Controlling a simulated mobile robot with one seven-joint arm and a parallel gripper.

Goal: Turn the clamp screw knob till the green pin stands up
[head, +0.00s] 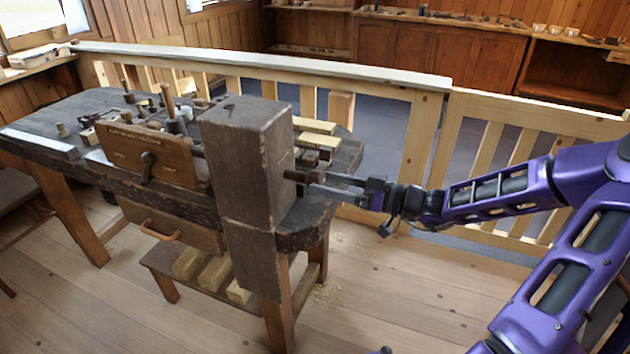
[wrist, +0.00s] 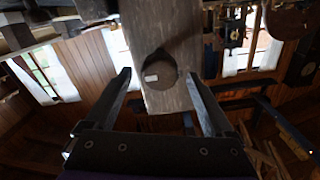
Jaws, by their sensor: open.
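The clamp screw knob (head: 302,175) is a dark round piece sticking out from the right face of a tall weathered wooden block (head: 245,150) on the workbench. In the wrist view the knob (wrist: 160,66) is seen end-on, with a small pale mark on its face. My gripper (head: 325,182) comes from the right at the knob's height. In the wrist view its two fingers are spread, one to each side of the knob, with no visible grip on it. Whether the fingertips reach past its face is hard to tell. I cannot make out a green pin in either view.
A wooden panel (head: 147,153) with a small dark lever stands on the bench left of the block. Several tools and wood pieces lie on the bench top. A pale railing (head: 430,140) runs behind. The floor (head: 400,300) in front right is clear.

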